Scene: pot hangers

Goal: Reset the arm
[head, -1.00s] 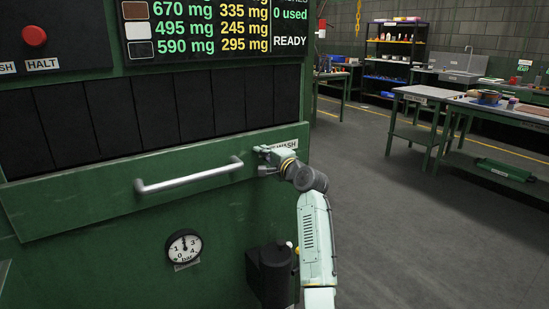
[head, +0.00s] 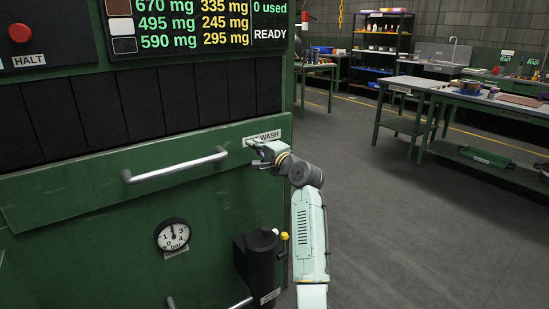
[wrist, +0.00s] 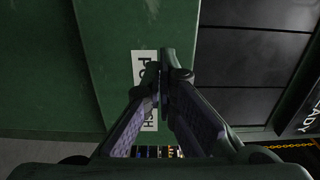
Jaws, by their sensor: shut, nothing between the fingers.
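My gripper (head: 254,152) is at the right end of the green machine's front panel, just below the white "POT WASH" label (head: 263,137). My pale green arm reaches up to it from the bottom of the head view. In the wrist view my gripper (wrist: 163,75) has its two fingers together with nothing between them, in front of the label (wrist: 140,92). The fingers cover part of the label's text. I cannot tell whether the fingertips touch the panel.
The machine has a silver bar handle (head: 175,165) left of my gripper, a round gauge (head: 172,235) and a black cylinder (head: 258,265) below. A display (head: 190,22) is above. Grey floor (head: 400,225) on the right is clear, with workbenches (head: 490,105) beyond.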

